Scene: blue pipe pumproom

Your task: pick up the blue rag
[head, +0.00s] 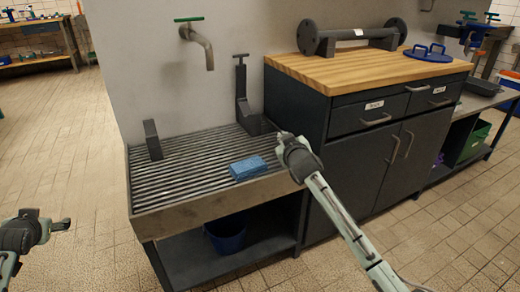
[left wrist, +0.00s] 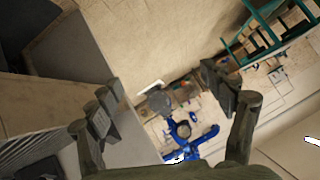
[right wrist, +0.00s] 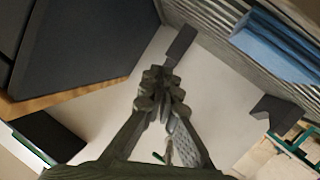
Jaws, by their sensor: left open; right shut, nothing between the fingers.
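The blue rag (head: 248,168) is a flat, folded-looking block on the front right part of the grey ribbed drain top (head: 165,190). In the right wrist view the rag (right wrist: 278,45) shows at the upper right, on the slats. My right gripper (head: 284,136) is shut and empty, above the right side of the ribbed top, to the right of the rag and apart from it. Its closed fingers (right wrist: 164,88) show in the right wrist view. My left gripper (head: 64,225) is at the far left, away from the rag. Its fingers (left wrist: 160,85) are spread with nothing held.
A dark cabinet (head: 350,170) with a wooden top stands close right of the ribbed top. A dark upright fitting (head: 241,90) and a smaller bracket (head: 152,140) rise at the back. A tap (head: 200,45) juts from the wall. A blue bucket (head: 227,234) sits underneath.

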